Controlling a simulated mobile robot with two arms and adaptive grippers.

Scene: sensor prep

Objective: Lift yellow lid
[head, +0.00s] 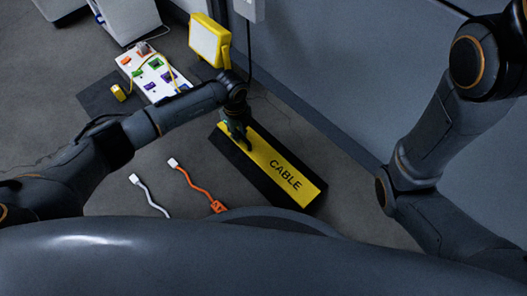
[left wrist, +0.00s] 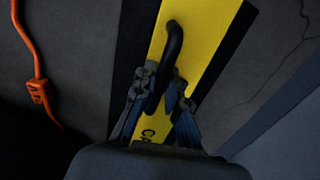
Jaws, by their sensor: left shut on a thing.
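The yellow lid (head: 276,169) is a long strip marked "CABLE" on a dark cable channel (head: 307,204) on the floor, right of the middle in the head view. The lid also shows in the left wrist view (left wrist: 207,35), with a black curved handle (left wrist: 173,48) on it. My left gripper (head: 239,143) is at the far-left end of the lid. In the left wrist view its fingers (left wrist: 164,95) are on both sides of the handle, shut on it. I cannot tell whether the lid is raised off the channel. My right gripper is out of view; only my right arm shows.
An orange cable (head: 191,183) and a white cable (head: 149,194) lie on the floor left of the channel. A white board with coloured blocks (head: 155,77) and a yellow work lamp (head: 209,40) stand farther back. A grey wall (head: 350,80) runs along the right.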

